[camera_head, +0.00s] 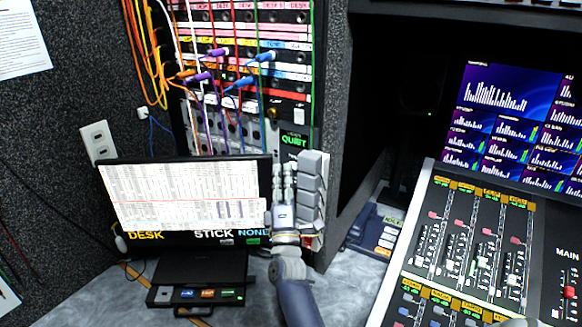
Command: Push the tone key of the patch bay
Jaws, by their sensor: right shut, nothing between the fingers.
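The patch bay (245,75) is a tall rack at the upper middle, with rows of jacks, pink and white label strips and several plugged cords. A small dark display (293,141) at its lower right reads QUIET in green. My right gripper (284,168) is shut and empty, pointing up in front of the rack's lower right, below that display. Beside it on the right is a column of grey blocks (312,187). I cannot make out which part is the tone key; the gripper may hide it. I cannot tell whether the fingertips touch anything. My left gripper is not in view.
A monitor (185,195) showing a table and DESK, STICK, NONE stands left of my gripper. A black unit with coloured keys (205,294) lies below it. A mixing console (470,250) fills the right. Cords hang close above the gripper.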

